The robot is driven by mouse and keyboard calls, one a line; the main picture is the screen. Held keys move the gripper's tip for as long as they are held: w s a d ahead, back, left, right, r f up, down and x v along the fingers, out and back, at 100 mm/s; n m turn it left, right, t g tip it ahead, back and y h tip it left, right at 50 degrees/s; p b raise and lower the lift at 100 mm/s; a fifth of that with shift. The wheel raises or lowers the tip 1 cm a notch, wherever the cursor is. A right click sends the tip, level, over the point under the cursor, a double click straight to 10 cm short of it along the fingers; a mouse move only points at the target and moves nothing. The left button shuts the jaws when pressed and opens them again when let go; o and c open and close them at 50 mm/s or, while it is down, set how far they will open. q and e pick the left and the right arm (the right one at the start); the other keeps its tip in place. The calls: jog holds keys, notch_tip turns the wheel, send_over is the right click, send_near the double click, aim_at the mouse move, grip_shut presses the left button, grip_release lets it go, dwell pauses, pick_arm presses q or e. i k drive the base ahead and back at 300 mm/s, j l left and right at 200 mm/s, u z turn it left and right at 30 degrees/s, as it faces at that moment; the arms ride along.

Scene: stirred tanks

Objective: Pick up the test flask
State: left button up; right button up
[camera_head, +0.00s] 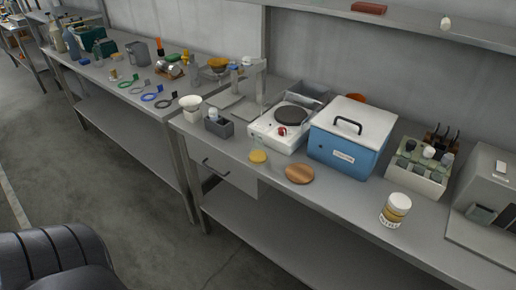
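I cannot single out a test flask with certainty. A small labelled jar (395,211) with a pale lid and amber band stands upright near the front edge of the near bench, at right. A holder (418,175) with several small bottles stands behind it. Several bottles, one of them grey-beige (56,37), stand at the far end of the left bench; they are too small to identify. Neither of my grippers is in view.
On the near bench (340,201) stand a blue box with a white lid (345,140), a white hotplate device (285,125), a round wooden disc (299,173) and a yellow disc (258,156). A grey machine (490,200) stands at right. Open floor (90,190) lies left.

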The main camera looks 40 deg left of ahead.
aim_at(257, 156)
jog(key=i+j+z, duration=0.1)
jog(key=j, duration=3.05)
